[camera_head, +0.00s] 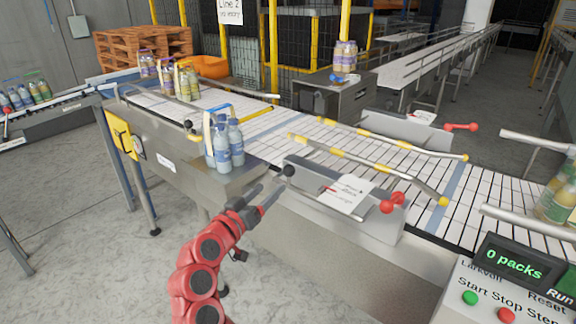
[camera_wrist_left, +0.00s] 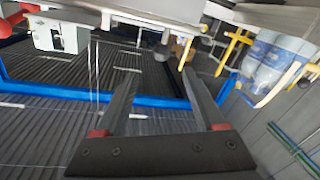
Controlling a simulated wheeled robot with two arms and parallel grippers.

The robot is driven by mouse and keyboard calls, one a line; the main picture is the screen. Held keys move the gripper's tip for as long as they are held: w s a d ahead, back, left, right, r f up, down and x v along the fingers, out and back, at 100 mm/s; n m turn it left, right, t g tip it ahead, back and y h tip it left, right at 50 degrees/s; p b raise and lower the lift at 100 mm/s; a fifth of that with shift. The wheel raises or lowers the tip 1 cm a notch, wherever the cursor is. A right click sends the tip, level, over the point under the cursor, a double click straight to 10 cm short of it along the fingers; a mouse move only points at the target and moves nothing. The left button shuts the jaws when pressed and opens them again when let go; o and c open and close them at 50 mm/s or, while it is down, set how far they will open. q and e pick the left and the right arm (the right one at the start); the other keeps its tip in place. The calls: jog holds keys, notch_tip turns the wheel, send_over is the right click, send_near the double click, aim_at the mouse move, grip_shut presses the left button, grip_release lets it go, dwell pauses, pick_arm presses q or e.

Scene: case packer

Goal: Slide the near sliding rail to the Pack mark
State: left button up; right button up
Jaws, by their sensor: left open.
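The near sliding rail (camera_head: 370,165) is a grey bar with yellow-banded ends along the near side of the conveyor. Below it is a steel housing (camera_head: 310,205) with a black knob (camera_head: 288,170), red knobs (camera_head: 388,205) and a white label (camera_head: 347,195). The label's writing is too small to read surely, so I cannot tell the Pack mark. My left gripper (camera_head: 262,192) is open and empty, left of the housing and close to the black knob. Its spread fingers show in the left wrist view (camera_wrist_left: 160,85). My right gripper is not in view.
Bottles in a blue-handled carrier (camera_head: 224,142) stand left of the housing, near my left gripper. A far rail (camera_head: 395,140) lies across the conveyor (camera_head: 290,140). A control box (camera_head: 515,280) reading "0 packs" is at the lower right. The floor at lower left is clear.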

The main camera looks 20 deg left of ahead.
aim_at(291, 167)
pick_arm(q)
jog(key=w+p, duration=0.1)
jog(key=w, duration=0.3)
jog(key=w+d+p, duration=0.1)
jog(key=w+p, duration=0.1)
jog(key=w, duration=0.2)
jog(key=w+d+p, duration=0.1)
jog(key=w+p, duration=0.1)
jog(key=w, duration=0.2)
jog(key=shift+w+d, duration=0.1)
jog(key=shift+w, duration=0.2)
jog(key=shift+w+d+f+p, duration=0.1)
jog(key=shift+w+p, duration=0.05)
jog(key=shift+w, duration=0.3)
jog(key=shift+w+d+f+p, duration=0.1)
jog(key=shift+w+p, duration=0.05)
jog(key=shift+w, duration=0.25)
grip_shut()
